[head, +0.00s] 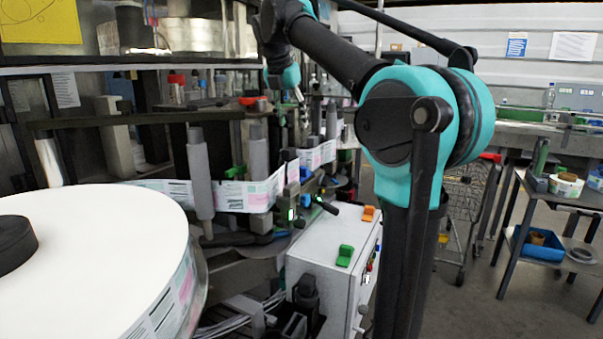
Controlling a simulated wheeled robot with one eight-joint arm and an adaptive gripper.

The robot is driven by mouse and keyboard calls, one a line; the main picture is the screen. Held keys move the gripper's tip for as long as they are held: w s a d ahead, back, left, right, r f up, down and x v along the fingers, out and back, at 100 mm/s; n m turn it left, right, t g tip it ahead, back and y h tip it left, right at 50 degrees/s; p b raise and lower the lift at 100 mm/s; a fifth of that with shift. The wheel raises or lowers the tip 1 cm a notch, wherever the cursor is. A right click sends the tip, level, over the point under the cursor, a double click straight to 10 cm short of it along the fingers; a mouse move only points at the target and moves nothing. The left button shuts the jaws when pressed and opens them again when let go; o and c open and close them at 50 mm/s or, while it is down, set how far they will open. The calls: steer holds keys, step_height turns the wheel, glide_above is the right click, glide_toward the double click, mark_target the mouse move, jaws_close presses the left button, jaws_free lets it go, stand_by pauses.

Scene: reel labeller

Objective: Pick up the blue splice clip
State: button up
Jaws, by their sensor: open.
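I cannot make out a blue splice clip with certainty. A green clip (344,256) and an orange clip (369,213) lie apart on top of the white cabinet (314,248), in the middle of the head view. My gripper (299,97) is small and far off at the upper middle, beyond the cabinet top and higher in the picture, in front of the cluttered machine. It is open, and I see nothing held in it. My arm's teal joint hides part of the view right of the cabinet.
A large white label reel (95,255) fills the lower left. A shopping cart (463,195) and a side table with a blue bin (540,246) stand at right, with open floor between.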

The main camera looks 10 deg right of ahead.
steer(key=x, duration=1.1)
steer(key=shift+s+x, duration=0.25)
steer(key=shift+x, duration=1.1)
steer(key=shift+s+x, duration=0.2)
steer(key=shift+x, duration=1.15)
steer(key=shift+f, duration=0.15)
jaws_close()
step_height(320, 180, up, 20)
glide_above(303, 168)
steer(key=shift+w+f, duration=0.2)
steer(key=shift+f, duration=3.6)
steer(key=shift+w+f, duration=0.15)
steer(key=shift+f, duration=3.65)
